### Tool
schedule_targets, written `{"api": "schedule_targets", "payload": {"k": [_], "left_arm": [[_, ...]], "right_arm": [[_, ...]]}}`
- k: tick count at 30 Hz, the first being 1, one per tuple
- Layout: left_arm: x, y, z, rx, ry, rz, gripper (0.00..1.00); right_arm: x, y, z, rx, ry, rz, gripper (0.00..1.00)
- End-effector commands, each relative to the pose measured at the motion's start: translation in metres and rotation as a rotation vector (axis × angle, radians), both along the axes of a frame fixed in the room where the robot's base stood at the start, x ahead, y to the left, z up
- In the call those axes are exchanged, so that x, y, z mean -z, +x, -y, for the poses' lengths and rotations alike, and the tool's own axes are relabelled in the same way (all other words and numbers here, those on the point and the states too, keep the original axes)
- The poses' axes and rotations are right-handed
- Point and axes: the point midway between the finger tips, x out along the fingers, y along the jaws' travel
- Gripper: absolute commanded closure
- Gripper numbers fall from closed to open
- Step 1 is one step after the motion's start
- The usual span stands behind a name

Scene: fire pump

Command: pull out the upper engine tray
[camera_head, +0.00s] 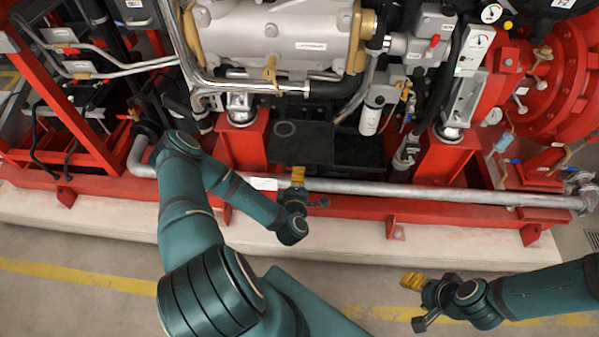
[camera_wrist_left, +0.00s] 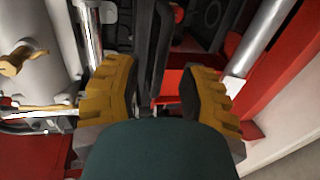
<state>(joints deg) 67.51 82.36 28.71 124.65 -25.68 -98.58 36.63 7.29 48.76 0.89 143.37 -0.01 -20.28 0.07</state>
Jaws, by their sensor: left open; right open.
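A dark, flat tray-like part (camera_head: 300,146) lies below the silver engine, between two red engine feet; I take it for the engine tray, but I cannot tell an upper tray from a lower one. My left gripper (camera_head: 298,178) is in front of it, by the long grey pipe. In the left wrist view its two yellow fingers (camera_wrist_left: 157,92) stand wide apart with nothing held between them. Dark parts and a red piece show beyond them; I cannot make out the tray there. My right gripper (camera_head: 412,281) is open and empty over the floor at the lower right.
The grey pipe (camera_head: 400,188) runs along the front of the red base frame (camera_head: 350,207). The silver engine (camera_head: 285,35) overhangs the dark part. Red engine feet (camera_head: 243,143) stand on either side. A pale plinth (camera_head: 340,250) and open floor with a yellow line lie in front.

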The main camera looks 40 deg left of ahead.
Motion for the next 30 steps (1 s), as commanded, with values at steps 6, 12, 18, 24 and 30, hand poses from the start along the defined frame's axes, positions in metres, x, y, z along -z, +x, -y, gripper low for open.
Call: {"api": "schedule_targets", "payload": {"k": [6, 12, 18, 24, 30], "left_arm": [[-0.009, -0.039, 0.025, 0.003, -0.003, -0.003, 0.59], [-0.015, -0.063, 0.040, 0.002, -0.001, -0.001, 0.59], [-0.018, -0.073, 0.045, 0.000, 0.000, 0.000, 0.59], [-0.018, -0.073, 0.045, -0.001, 0.002, 0.000, 0.59], [-0.018, -0.073, 0.045, -0.001, 0.002, 0.000, 0.59]], "right_arm": [[0.000, 0.000, 0.000, 0.000, 0.000, 0.000, 0.44], [0.000, 0.000, 0.000, 0.000, 0.000, 0.000, 0.44], [0.000, 0.000, 0.000, 0.000, 0.000, 0.000, 0.44], [0.000, 0.000, 0.000, 0.000, 0.000, 0.000, 0.44], [0.000, 0.000, 0.000, 0.000, 0.000, 0.000, 0.44]]}}
